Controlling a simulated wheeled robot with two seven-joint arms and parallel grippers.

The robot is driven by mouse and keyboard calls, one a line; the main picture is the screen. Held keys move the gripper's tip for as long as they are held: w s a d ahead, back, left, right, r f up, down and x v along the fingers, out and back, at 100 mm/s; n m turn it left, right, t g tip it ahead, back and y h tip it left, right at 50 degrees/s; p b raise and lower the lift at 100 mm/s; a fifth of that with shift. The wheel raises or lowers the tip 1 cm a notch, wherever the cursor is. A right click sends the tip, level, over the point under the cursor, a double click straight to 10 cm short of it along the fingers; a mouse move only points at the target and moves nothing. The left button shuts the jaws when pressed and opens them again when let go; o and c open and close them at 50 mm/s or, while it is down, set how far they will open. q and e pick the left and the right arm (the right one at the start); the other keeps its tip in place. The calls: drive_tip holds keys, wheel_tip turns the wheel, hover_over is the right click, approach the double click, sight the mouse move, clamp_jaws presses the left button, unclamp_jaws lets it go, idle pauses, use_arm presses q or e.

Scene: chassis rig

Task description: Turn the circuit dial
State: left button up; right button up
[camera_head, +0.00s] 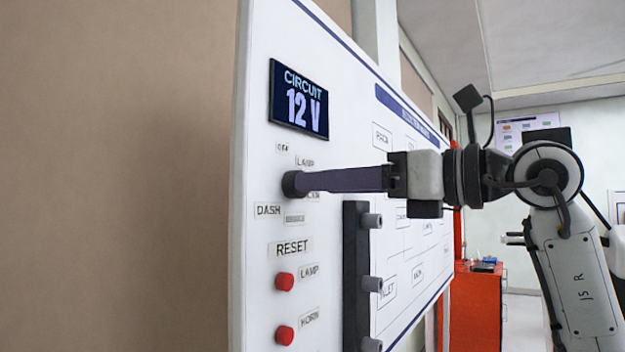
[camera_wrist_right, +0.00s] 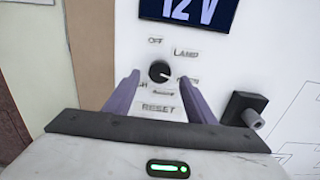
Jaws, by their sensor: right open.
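The circuit dial (camera_head: 289,185) is a round black knob on the white upright panel. In the right wrist view the dial (camera_wrist_right: 160,71) shows whole, ringed by labels such as OFF and LAMP; a small light mark on it seems to point to the lower right. My right gripper (camera_head: 305,181) has long purple fingers reaching to the panel at the dial. In the right wrist view its open fingers (camera_wrist_right: 160,88) stand on either side of the dial, with gaps visible. Whether the tips touch the panel is unclear. My left gripper is not in view.
A dark display (camera_head: 299,100) above the dial reads CIRCUIT 12 V. Below are the RESET label (camera_head: 292,248) and two red buttons (camera_head: 285,282). A black bar (camera_head: 356,275) with grey pegs juts out right of the dial. A red cabinet (camera_head: 476,305) stands behind.

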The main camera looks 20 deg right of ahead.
sight(288, 188)
drive_tip(key=x, duration=0.3)
drive_tip(key=shift+w+a, duration=0.15)
drive_tip(key=c, duration=1)
drive_tip(key=shift+c, duration=0.2)
